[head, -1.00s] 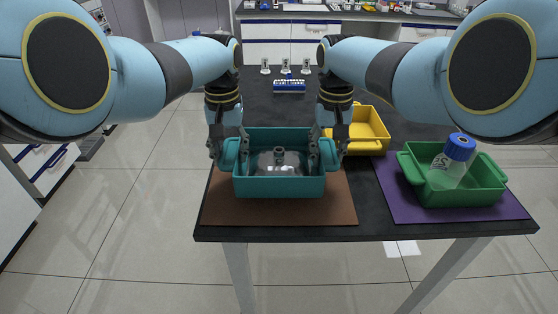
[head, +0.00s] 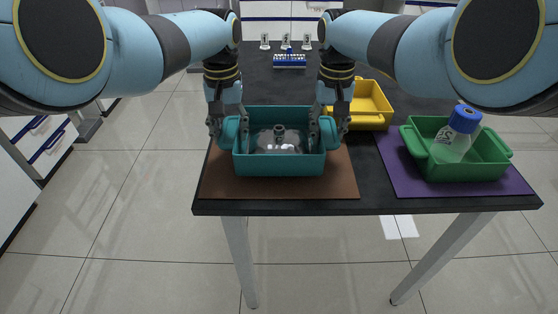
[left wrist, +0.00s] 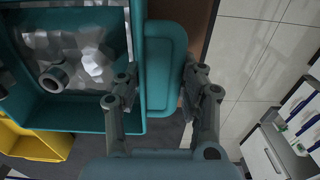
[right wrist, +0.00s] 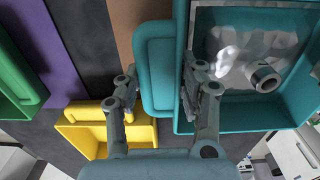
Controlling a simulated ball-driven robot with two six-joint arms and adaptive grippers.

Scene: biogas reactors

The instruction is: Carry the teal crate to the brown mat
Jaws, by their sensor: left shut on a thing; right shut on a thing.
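I cannot tell whether the crate's base touches the mat. My left gripper (head: 229,130) is shut on the crate's left handle, which also shows between the fingers in the left wrist view (left wrist: 165,70). My right gripper (head: 328,130) is shut on the right handle, seen between its fingers in the right wrist view (right wrist: 158,70). The vessel's neck ring (left wrist: 54,78) shows in the left wrist view.
A yellow crate (head: 368,122) stands right behind the teal crate. A green crate (head: 465,168) holding a blue-capped bottle (head: 457,136) stands on a purple mat (head: 400,180) at the right.

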